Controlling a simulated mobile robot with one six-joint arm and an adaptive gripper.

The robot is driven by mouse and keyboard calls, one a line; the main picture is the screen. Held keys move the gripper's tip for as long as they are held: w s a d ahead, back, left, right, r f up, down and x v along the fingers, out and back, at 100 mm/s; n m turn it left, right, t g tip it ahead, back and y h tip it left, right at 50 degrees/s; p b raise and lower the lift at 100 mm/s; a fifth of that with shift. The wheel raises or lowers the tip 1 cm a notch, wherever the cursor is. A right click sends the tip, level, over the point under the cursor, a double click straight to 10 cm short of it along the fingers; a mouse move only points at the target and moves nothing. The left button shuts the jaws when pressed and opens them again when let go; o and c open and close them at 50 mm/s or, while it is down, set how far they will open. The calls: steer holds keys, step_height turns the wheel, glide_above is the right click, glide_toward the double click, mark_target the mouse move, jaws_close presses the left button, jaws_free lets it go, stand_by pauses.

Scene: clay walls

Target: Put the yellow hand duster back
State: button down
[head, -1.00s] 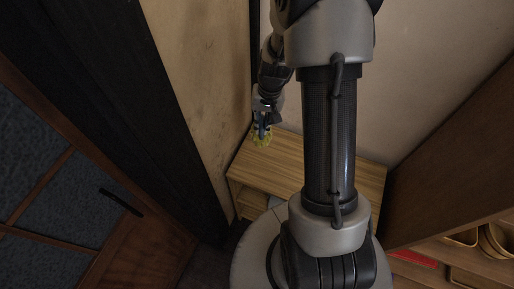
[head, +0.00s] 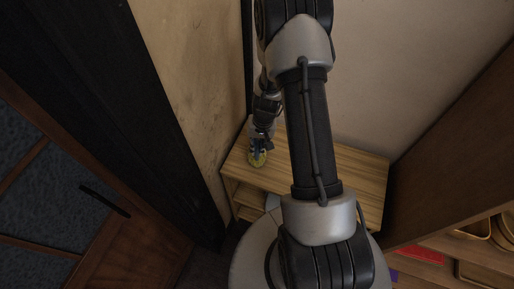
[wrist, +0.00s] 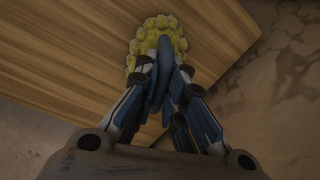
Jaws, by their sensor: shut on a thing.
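The yellow hand duster (head: 257,159) has a nubby yellow head and a blue part that shows between my fingers. My gripper (head: 259,147) is shut on it over the left part of a wooden cabinet top (head: 330,170). In the wrist view the duster's yellow head (wrist: 157,27) sticks out beyond the fingertips of my gripper (wrist: 163,72), with the wood top behind it. I cannot tell whether the duster touches the wood.
A stained wall (head: 185,80) is close on the left of my gripper. A dark wood panel (head: 455,160) stands at the right, with shelves holding a red item (head: 420,252) and round containers (head: 475,227). The visible cabinet top is clear. A door (head: 80,200) is at the left.

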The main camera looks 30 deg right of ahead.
steer(key=shift+f, duration=0.15)
steer(key=c, duration=1.7)
jaws_free()
